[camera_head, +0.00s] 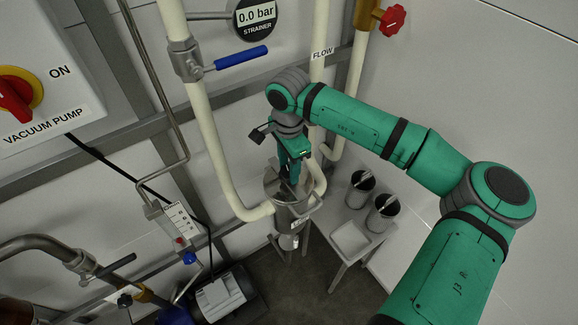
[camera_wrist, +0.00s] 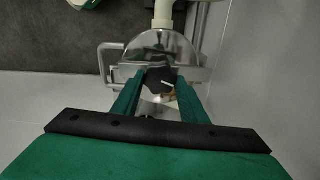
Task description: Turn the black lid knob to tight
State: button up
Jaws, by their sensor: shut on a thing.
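The black lid knob (camera_wrist: 160,79) shows in the wrist view on top of the round steel lid (camera_wrist: 152,46), with a light pointer mark on it. My gripper (camera_wrist: 161,92) reaches down over the lid, with its two green fingers on either side of the knob, shut on it. In the head view my gripper (camera_head: 290,172) points down into the top of the steel strainer vessel (camera_head: 291,208). There the knob is hidden by the gripper. The exact angle of the knob against any tight mark cannot be read.
Cream pipes (camera_head: 213,145) run on both sides of the strainer. A blue-handled valve (camera_head: 240,58) and a 0.0 bar gauge (camera_head: 256,16) sit above it.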

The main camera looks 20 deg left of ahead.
jog(key=m, duration=0.4)
jog(key=shift+s+a, duration=0.15)
jog(key=shift+s, duration=0.05)
jog(key=m, duration=0.8)
jog(key=shift+a+m, duration=0.1)
jog(key=shift+m, duration=0.2)
jog(key=m, duration=0.3)
jog(key=shift+m, duration=0.4)
jog(key=m, duration=0.8)
jog(key=shift+w, duration=0.1)
jog(key=m, duration=0.4)
jog(key=shift+w+m, duration=0.1)
jog(key=shift+m, duration=1.6)
